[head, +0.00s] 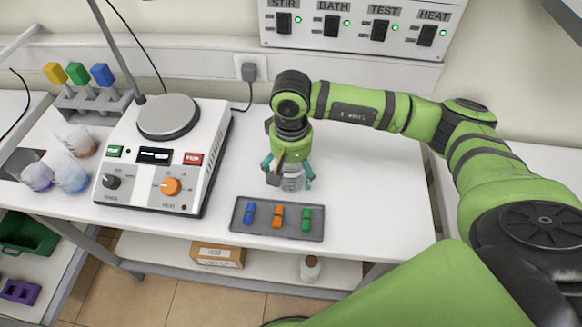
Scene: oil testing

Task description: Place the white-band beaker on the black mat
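My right gripper (289,176) points down over the white bench, just behind the dark tray. Its teal fingertips are either side of a clear glass vessel (292,183), apparently a beaker. Whether they touch it is too small to tell, and a white band cannot be made out. The gripper hides its upper part. A dark flat patch (22,158), possibly the black mat, lies at the far left, partly behind round glass vessels. My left gripper is out of view.
A hotplate (168,117) with knobs stands left of the gripper. A dark tray (238,229) with blue, orange and green pieces lies at the front edge. Several glass vessels (72,175) and a rack (90,101) stand left. The bench right of the gripper is clear.

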